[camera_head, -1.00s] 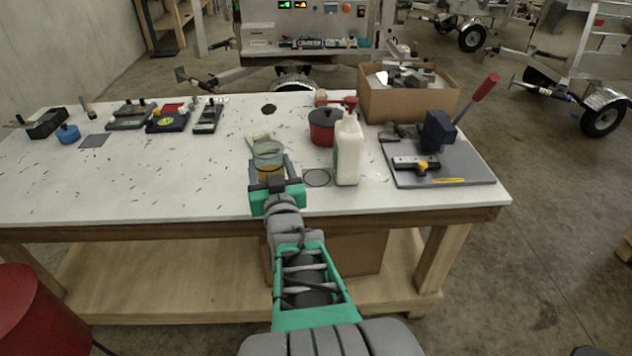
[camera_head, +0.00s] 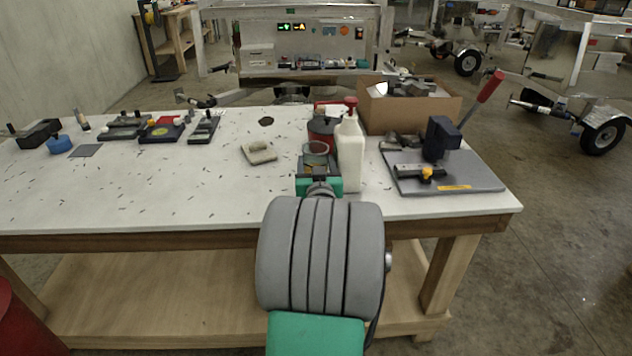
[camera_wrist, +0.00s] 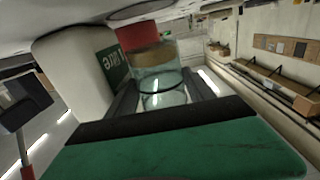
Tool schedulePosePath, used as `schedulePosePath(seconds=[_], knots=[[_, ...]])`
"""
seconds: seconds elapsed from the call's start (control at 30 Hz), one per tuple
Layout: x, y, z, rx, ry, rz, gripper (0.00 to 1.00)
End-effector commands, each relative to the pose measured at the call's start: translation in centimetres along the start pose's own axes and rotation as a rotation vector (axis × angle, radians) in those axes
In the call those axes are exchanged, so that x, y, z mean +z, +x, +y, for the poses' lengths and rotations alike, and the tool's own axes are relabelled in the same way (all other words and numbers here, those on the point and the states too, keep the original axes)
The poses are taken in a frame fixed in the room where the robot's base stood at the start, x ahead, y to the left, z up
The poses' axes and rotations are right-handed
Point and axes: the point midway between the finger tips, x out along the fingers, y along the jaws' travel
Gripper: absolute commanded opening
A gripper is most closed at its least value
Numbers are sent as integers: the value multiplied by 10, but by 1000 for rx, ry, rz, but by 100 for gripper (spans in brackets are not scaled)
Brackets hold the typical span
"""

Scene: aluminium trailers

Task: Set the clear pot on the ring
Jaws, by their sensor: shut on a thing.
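The clear pot (camera_head: 316,150) is a see-through jar with an amber layer at its bottom. My gripper (camera_head: 318,168) is shut around it, just left of the white bottle. In the wrist view, which is upside down, the clear pot (camera_wrist: 160,78) sits between the fingers. A dark-outlined ring (camera_wrist: 140,10) shows on the table at the top edge of that view, apart from the pot in the picture. In the head view the ring is hidden behind my arm and gripper. I cannot tell the pot's exact height above the table.
A white bottle with a red top (camera_head: 350,150) stands close on the right. A red pot (camera_head: 322,128) stands just behind. A beige pad (camera_head: 259,152) lies to the left. A lever press (camera_head: 440,165) and a cardboard box (camera_head: 410,110) are further right. The left-middle table is open.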

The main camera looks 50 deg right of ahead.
Motion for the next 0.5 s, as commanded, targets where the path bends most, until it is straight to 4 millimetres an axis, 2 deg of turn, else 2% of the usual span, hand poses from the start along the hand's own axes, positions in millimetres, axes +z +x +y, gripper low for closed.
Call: schedulePosePath(seconds=[0.2,0.5], knots=[[35,6,1,0,1,0,7],[36,5,1,0,1,2,7]])
